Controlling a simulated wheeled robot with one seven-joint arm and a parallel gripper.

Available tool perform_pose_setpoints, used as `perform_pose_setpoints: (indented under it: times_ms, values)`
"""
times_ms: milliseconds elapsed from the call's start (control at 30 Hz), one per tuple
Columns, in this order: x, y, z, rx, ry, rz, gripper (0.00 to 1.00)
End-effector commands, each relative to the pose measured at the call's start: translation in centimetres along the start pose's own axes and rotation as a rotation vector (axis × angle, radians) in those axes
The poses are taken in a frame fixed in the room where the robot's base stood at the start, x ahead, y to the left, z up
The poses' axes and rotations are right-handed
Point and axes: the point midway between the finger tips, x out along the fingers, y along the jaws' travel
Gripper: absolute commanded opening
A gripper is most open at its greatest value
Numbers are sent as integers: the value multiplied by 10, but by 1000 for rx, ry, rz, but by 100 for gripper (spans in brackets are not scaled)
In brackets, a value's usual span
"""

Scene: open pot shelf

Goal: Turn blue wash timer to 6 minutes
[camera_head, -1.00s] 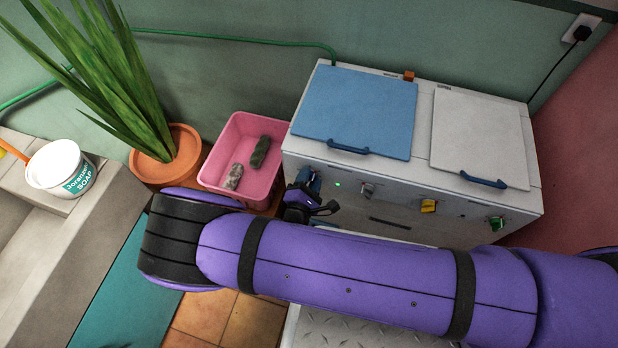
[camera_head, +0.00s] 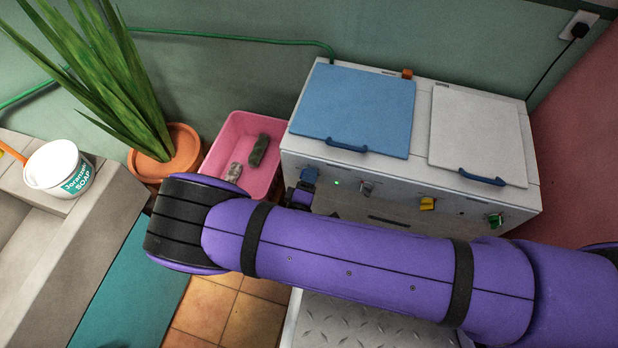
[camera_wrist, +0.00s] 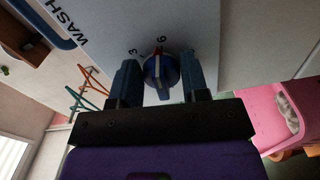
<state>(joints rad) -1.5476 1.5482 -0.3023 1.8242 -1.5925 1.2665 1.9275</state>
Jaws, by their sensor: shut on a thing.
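The blue wash timer (camera_wrist: 161,72) is a round knob on the machine's white front. In the wrist view it sits between the two fingers of my gripper (camera_wrist: 160,68), which is shut on it. A red mark shows on the knob's far edge, close to a numeral that reads as 6 or 9. A 3 is printed to the left of it, and the word WASH is further left. In the head view the timer (camera_head: 309,175) is at the left end of the panel, with my gripper (camera_head: 301,197) just below it, partly hidden by my arm.
Grey (camera_head: 365,187), yellow (camera_head: 428,204) and green (camera_head: 494,220) knobs lie further right on the panel. Blue (camera_head: 354,108) and white (camera_head: 478,135) lids are shut. A pink tub (camera_head: 226,150) stands close left, beside a potted plant (camera_head: 180,150).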

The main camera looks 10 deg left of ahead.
Motion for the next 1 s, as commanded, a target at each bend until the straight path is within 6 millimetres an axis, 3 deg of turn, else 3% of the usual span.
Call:
perform_pose_setpoints:
  times_ms: [700, 733, 800, 1000]
  values:
    - [-1, -2, 1, 78, -1, -3, 18]
    - [-1, -2, 1, 78, -1, -3, 44]
    - [-1, -2, 1, 78, -1, -3, 60]
    - [0, -1, 0, 78, 0, -2, 63]
